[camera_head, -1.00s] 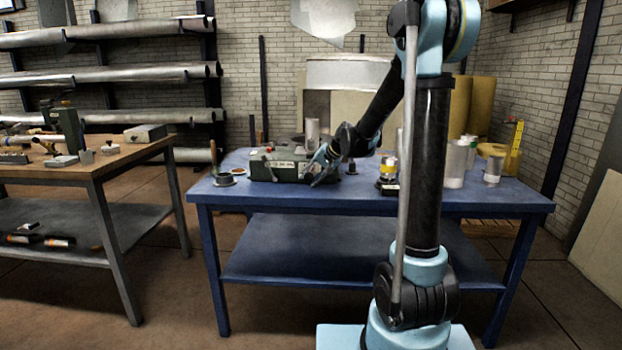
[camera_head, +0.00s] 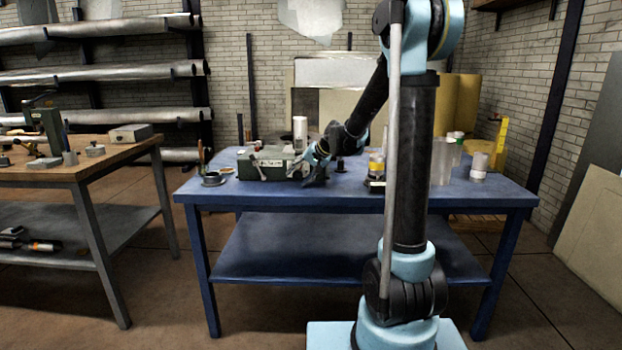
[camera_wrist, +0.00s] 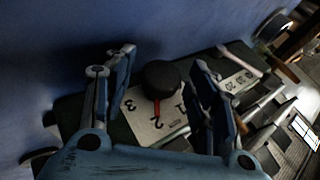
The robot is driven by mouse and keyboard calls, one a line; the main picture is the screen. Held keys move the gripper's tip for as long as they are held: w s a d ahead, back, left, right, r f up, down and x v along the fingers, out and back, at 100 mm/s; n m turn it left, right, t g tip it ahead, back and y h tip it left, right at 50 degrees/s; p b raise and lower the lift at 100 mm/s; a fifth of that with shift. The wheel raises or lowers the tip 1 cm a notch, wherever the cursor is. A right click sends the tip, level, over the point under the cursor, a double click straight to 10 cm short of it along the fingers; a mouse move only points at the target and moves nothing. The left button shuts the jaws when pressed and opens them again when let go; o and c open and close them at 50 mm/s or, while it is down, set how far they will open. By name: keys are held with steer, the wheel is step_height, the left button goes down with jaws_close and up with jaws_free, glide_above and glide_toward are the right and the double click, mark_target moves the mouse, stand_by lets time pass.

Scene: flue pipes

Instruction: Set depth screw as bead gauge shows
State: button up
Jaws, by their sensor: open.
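The green machine (camera_head: 268,163) stands on the blue table, left of its middle. In the wrist view, a round black knob (camera_wrist: 162,78) sits on a white plate (camera_wrist: 145,127) marked 3, 2 and 1. Its red pointer (camera_wrist: 157,107) points at the 2. I cannot tell for sure that this knob is the depth screw. My gripper (camera_wrist: 163,63) is open, one finger on each side of the knob; contact is not visible. In the head view my gripper (camera_head: 314,172) is at the machine's right end. I cannot make out a bead gauge.
A second numbered plate (camera_wrist: 238,77) with a pale lever (camera_wrist: 240,58) lies to the right of the knob. Small containers (camera_head: 376,165) and a clear cylinder (camera_head: 441,162) stand on the blue table (camera_head: 340,198). A wooden bench (camera_head: 90,165) is at the left.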

steer(key=shift+a+h, duration=0.1)
steer(key=shift+h, duration=0.2)
steer(key=shift+a+r+n+h, duration=0.15)
steer(key=shift+n+h, duration=0.15)
steer(key=shift+h, duration=0.8)
steer(key=h, duration=0.3)
steer(key=n+h, duration=0.1)
steer(key=shift+a+g, duration=0.3)
steer(key=v, duration=1.7)
steer(key=s+d+f, duration=0.4)
steer(key=s+d, duration=0.5)
steer(key=s+d+f+g, duration=0.1)
steer(key=s+d+f, duration=0.4)
steer(key=s+d, duration=0.4)
steer(key=shift+s+f+h, duration=0.25)
steer(key=shift+f+h, duration=0.05)
steer(key=shift+f, duration=0.05)
